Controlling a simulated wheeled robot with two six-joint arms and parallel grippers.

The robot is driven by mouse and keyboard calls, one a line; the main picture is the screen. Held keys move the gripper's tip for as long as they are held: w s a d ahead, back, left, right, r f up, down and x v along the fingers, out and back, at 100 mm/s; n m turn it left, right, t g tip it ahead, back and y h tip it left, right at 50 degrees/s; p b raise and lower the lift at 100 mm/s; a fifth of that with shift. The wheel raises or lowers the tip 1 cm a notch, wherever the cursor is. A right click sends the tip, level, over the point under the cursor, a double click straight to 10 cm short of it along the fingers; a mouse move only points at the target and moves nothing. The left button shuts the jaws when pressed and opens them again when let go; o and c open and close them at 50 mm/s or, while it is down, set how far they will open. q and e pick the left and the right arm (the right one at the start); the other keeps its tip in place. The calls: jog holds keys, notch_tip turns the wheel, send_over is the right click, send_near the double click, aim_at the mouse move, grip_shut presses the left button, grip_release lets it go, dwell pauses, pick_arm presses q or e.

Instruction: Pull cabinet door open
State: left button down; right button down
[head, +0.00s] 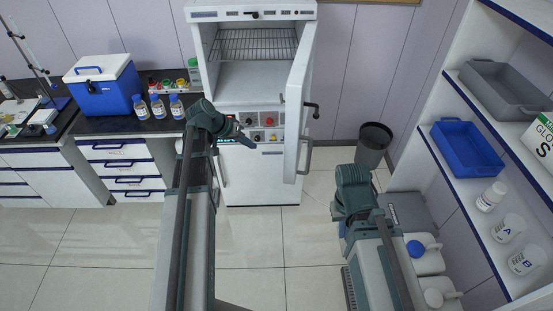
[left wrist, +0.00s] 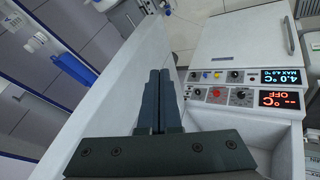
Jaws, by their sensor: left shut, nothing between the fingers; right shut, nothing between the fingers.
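The white cabinet (head: 250,90) stands against the back wall in the head view. Its upper door (head: 296,110) is swung out on the right side, showing a wire shelf inside. A grey handle (head: 305,155) is on the door's outer side. My left gripper (head: 250,142) is shut and empty in front of the control panel, left of the door. In the left wrist view, its fingers (left wrist: 158,100) lie beside the door's inner face (left wrist: 105,90), with no clear contact. My right gripper (head: 342,222) is low at the right, away from the door; its fingers are mostly hidden.
The control panel (head: 262,119) and a closed lower door (head: 262,175) are below the opening. A black bin (head: 374,140) stands right of the cabinet. A counter with a blue cooler (head: 106,92) and bottles is left. Shelves with trays (head: 466,147) are right.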

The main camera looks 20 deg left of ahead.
pick_arm(q)
jog(key=w+d+f+b, duration=0.4)
jog(key=d+f+b, duration=0.4)
jog(key=shift+w, duration=0.25)
dwell(0.4)
jog(key=shift+d, duration=0.1)
